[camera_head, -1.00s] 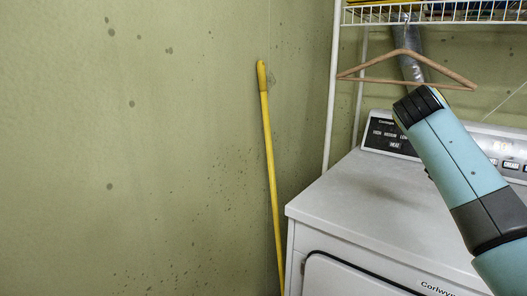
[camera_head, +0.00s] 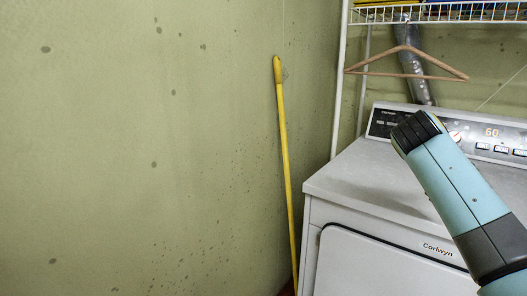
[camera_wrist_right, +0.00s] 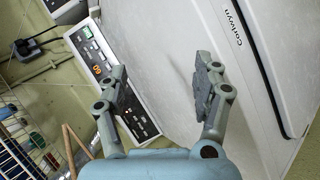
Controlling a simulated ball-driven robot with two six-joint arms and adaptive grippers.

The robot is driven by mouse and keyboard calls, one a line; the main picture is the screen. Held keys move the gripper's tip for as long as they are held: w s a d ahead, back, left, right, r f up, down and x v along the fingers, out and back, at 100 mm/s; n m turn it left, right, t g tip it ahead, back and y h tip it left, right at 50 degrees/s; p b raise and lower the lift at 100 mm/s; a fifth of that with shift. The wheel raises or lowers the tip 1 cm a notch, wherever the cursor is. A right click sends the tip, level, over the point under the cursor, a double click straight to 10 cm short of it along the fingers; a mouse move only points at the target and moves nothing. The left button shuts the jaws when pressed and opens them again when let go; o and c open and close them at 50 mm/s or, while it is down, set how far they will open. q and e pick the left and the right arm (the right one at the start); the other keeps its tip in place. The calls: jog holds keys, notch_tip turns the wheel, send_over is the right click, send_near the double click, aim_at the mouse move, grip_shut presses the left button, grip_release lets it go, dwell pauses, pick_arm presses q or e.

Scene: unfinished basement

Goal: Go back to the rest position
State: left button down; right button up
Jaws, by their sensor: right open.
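My right gripper (camera_wrist_right: 161,68) shows in the right wrist view with its two grey fingers spread apart and nothing between them. Behind the fingers is the white top of the dryer (camera_wrist_right: 172,45), and its control panel (camera_wrist_right: 105,75) lies behind the left finger. In the head view my right arm comes in from the lower right, in front of the dryer (camera_head: 355,185). The right gripper itself cannot be seen there. My left arm and gripper are in neither view.
A yellow pole (camera_head: 283,150) leans on the green wall (camera_head: 120,140), left of the dryer. A white wire shelf (camera_head: 440,13) is above the dryer, with a wooden hanger (camera_head: 440,69) below it. A silver duct (camera_head: 416,85) runs behind the hanger.

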jog(key=s+a+f+n+g+y+b, duration=0.1)
jog(key=s+f, duration=0.7)
jog(key=f, duration=0.5)
jog(key=s+a+f+n+g+y+b, duration=0.1)
jog(key=s+a+f, duration=0.1)
jog(key=s+f, duration=0.85)
jog(key=s+a+f+n+g+y+b, duration=0.15)
jog(key=s+f, duration=0.45)
jog(key=f, duration=0.9)
jog(key=s+a+f+m+y, duration=0.1)
jog(key=s+a+f, duration=0.1)
jog(key=s+f, duration=0.4)
jog(key=s+a+f+m+t+y, duration=0.1)
jog(key=s+f, duration=0.5)
jog(key=s, duration=0.7)
jog(key=s+a+f+m+y+b, duration=0.1)
jog(key=s+a+f+m+y, duration=0.2)
jog(key=s, duration=0.7)
jog(key=shift+a+f, duration=0.95)
jog(key=shift+f, duration=1)
